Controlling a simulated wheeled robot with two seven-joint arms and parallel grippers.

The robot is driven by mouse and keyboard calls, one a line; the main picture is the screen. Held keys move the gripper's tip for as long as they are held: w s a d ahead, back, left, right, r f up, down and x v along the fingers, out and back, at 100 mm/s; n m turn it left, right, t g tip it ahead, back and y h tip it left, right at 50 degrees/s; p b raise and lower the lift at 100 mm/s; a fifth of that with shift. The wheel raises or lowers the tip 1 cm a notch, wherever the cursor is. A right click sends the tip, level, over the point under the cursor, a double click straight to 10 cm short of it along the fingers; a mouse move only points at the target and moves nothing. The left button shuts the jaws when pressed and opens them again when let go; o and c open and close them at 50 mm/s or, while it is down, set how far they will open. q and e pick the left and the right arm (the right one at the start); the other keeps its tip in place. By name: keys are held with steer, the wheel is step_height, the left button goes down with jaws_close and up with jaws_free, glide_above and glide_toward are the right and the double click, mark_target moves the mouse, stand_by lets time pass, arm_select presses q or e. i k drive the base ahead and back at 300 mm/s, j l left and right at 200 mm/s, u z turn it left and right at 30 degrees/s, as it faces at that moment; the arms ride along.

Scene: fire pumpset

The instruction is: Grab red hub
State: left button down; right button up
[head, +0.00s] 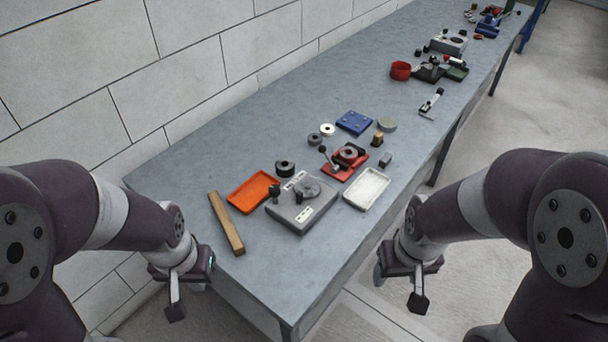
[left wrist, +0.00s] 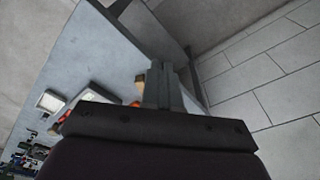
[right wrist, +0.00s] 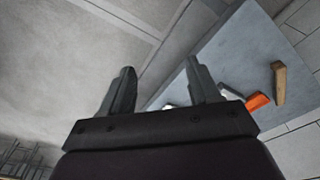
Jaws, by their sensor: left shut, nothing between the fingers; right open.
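A red round part (head: 400,71), like a short cup, stands on the grey table (head: 250,120) toward its far half. A red fixture (head: 345,162) with a round part on top and a black-knobbed lever sits nearer, mid-table. I cannot tell for certain which is the red hub. My left gripper (head: 175,311) is shut and empty, hanging before the table's near left end; its fingers show together in the left wrist view (left wrist: 160,84). My right gripper (head: 418,300) is open and empty, off the table's right edge; its fingers are apart in the right wrist view (right wrist: 158,88).
A wooden bar (head: 227,223), an orange tray (head: 252,192), a grey block fixture (head: 301,205) and a white tray (head: 367,188) lie at the near end. A blue plate (head: 354,122) lies behind. A block wall runs along the left. Bare tabletop separates the part groups.

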mark_target(348, 156)
steer(key=i+l, duration=0.1)
steer(key=l, duration=0.4)
steer(key=i+l, duration=0.1)
steer(key=l, duration=0.95)
steer(key=i+l, duration=0.15)
steer(key=l, duration=0.4)
steer(key=i, duration=0.9)
steer(key=l, duration=0.1)
